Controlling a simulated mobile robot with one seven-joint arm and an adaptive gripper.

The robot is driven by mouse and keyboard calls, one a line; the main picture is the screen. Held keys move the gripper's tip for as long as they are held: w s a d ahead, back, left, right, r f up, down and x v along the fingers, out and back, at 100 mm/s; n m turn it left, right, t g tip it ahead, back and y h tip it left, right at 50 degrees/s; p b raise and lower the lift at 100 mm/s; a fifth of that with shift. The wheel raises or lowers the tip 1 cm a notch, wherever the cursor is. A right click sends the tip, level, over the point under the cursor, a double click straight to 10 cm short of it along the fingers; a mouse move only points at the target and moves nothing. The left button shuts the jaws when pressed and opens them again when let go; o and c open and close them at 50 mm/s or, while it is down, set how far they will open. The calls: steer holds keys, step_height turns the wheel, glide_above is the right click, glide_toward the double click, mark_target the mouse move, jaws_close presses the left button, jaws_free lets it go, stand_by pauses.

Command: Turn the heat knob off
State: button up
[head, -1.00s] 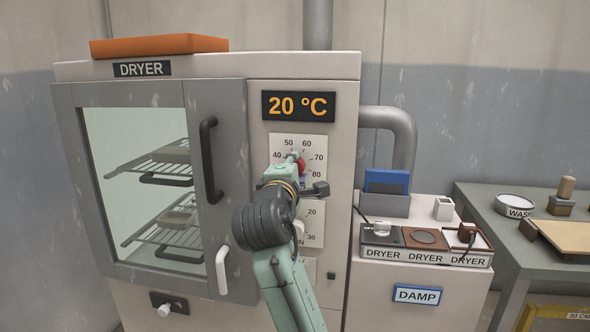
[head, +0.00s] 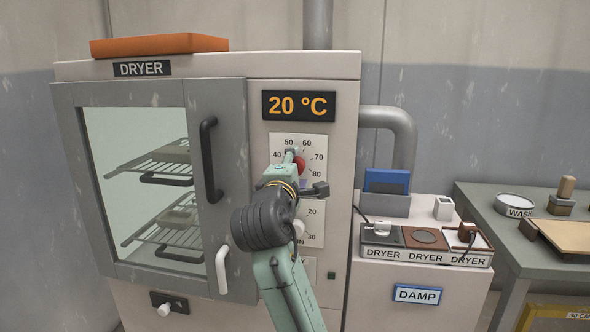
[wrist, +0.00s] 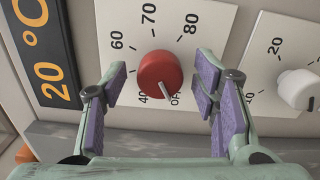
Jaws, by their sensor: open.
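The red heat knob (wrist: 158,72) sits on a white dial plate (wrist: 190,20) with a scale from 40 up to 80 and an OFF mark. Its white pointer lies at the OFF mark, as seen in the wrist view. My gripper (wrist: 160,82) is open, with one purple-padded finger on each side of the knob. Gaps show between the pads and the knob, so the jaws are apart from it. In the head view the knob (head: 299,165) is partly hidden behind my gripper (head: 292,168). The dryer display (head: 298,105) reads 20 °C.
A second, white knob (wrist: 298,88) sits on the lower dial plate, near the right finger in the wrist view. The dryer door's black handle (head: 209,160) is to the left of my arm. A side cabinet (head: 415,290) with dryer-labelled items stands to the right.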

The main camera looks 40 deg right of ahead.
steer(key=v, duration=1.1)
steer(key=shift+s+a, duration=0.2)
steer(key=shift+a, duration=0.1)
